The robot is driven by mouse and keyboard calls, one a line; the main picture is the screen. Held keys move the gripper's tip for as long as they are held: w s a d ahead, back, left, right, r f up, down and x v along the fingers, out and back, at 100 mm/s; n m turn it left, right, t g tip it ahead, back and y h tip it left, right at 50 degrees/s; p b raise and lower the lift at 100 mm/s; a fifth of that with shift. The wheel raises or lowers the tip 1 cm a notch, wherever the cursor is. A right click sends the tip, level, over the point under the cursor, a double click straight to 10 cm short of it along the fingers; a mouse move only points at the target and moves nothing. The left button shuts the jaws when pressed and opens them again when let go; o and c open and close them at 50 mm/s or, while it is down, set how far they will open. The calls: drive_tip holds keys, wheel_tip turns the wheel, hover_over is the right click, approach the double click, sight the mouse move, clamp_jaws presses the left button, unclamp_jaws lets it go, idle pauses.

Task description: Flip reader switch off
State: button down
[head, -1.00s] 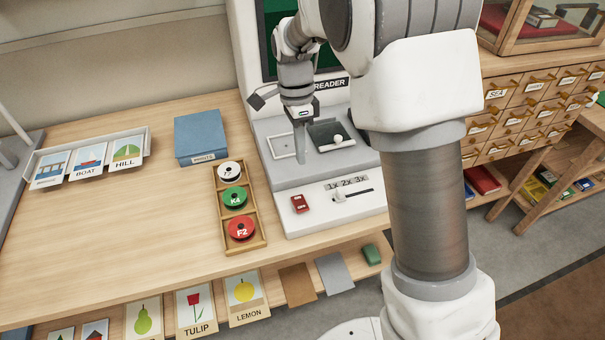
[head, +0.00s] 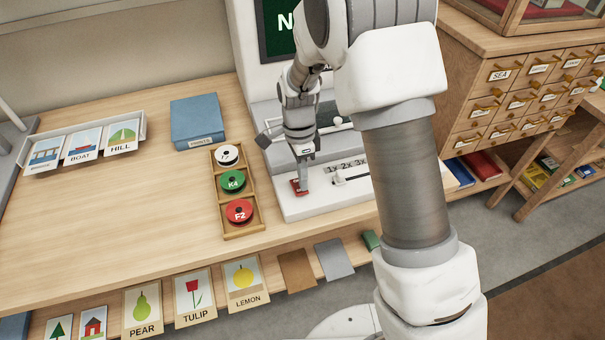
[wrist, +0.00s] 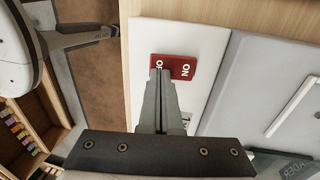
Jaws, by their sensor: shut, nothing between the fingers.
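The reader (head: 285,205) is a white and grey machine on the wooden desk. Its small red switch (head: 296,188) sits at the left of the white front panel. In the wrist view the red switch (wrist: 184,66) shows the letters "ON" on its right part; lettering on its left part is partly covered by my fingers. My gripper (head: 304,188) is shut and empty, pointing down at the switch. In the wrist view the tips of my gripper (wrist: 160,72) overlap the switch's lower left part. I cannot tell whether they touch it.
A slider (head: 338,180) marked 1x 2x 3x is right of the switch. A wooden tray (head: 257,228) with white, green and red spools stands close on the left. A blue box (head: 197,120) and a picture card rack (head: 30,155) are farther left. The desk's left middle is clear.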

drive_tip(key=shift+s+f+t+b, duration=0.3)
drive_tip(key=shift+f+t+b, duration=0.25)
drive_tip(key=shift+b, duration=0.45)
drive_tip(key=shift+r+p, duration=0.3)
drive_tip(key=shift+f, duration=0.1)
drive_tip(key=shift+w, duration=0.1)
drive_tip(key=shift+w+a+p, duration=0.2)
drive_tip(key=shift+w+p, duration=0.1)
drive_tip(key=shift+w, duration=0.45)
